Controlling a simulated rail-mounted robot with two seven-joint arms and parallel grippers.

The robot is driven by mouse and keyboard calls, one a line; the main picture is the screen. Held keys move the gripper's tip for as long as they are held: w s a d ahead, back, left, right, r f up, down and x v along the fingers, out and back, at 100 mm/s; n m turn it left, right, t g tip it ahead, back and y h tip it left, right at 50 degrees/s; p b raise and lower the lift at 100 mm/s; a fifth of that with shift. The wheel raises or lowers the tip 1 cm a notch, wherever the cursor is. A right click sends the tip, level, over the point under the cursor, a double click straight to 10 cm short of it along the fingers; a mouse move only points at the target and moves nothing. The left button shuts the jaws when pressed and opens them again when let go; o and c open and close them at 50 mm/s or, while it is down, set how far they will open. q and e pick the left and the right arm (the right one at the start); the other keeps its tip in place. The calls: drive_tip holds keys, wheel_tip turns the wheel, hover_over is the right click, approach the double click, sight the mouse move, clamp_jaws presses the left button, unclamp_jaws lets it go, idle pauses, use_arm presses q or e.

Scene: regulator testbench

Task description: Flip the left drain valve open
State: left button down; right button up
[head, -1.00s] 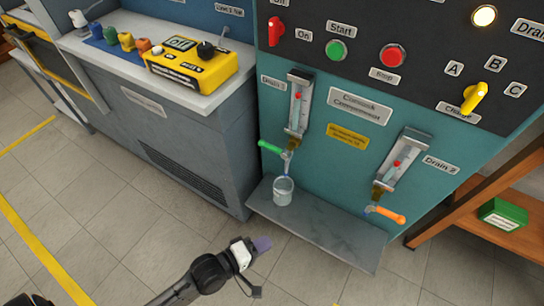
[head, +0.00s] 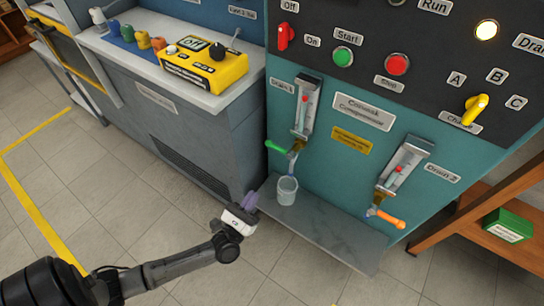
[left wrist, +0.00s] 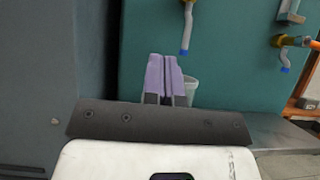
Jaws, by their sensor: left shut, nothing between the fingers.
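The left drain valve is the green lever (head: 276,147) below the Drain 1 sight glass (head: 306,106). It lies sideways, pointing left from the brass fitting. A blue-tipped spout hangs under it, and it also shows in the left wrist view (left wrist: 186,34). A clear cup (head: 287,190) stands on the shelf below the spout. My left gripper (head: 250,200) is shut and empty, with purple fingertips, left of the cup and below the lever. In the left wrist view the fingers (left wrist: 164,78) partly hide the cup (left wrist: 191,88). My right gripper is not in view.
The grey shelf (head: 330,238) juts from the teal panel. The Drain 2 valve with its orange lever (head: 390,219) is on the right. A grey cabinet (head: 190,140) stands close on the left. The floor in front is clear.

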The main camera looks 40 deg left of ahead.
sight(278, 149)
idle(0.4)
use_arm(q)
drive_tip(key=s+r+b+x, duration=0.1)
drive_tip(key=r+x, duration=0.1)
drive_tip(key=x, duration=1.1)
drive_tip(key=shift+s+r, duration=0.2)
drive_tip(key=shift+s, duration=0.15)
drive_tip(key=shift+a+r+m+h, duration=0.1)
drive_tip(key=shift+r+m+h, duration=0.15)
drive_tip(key=shift+m+h, duration=0.45)
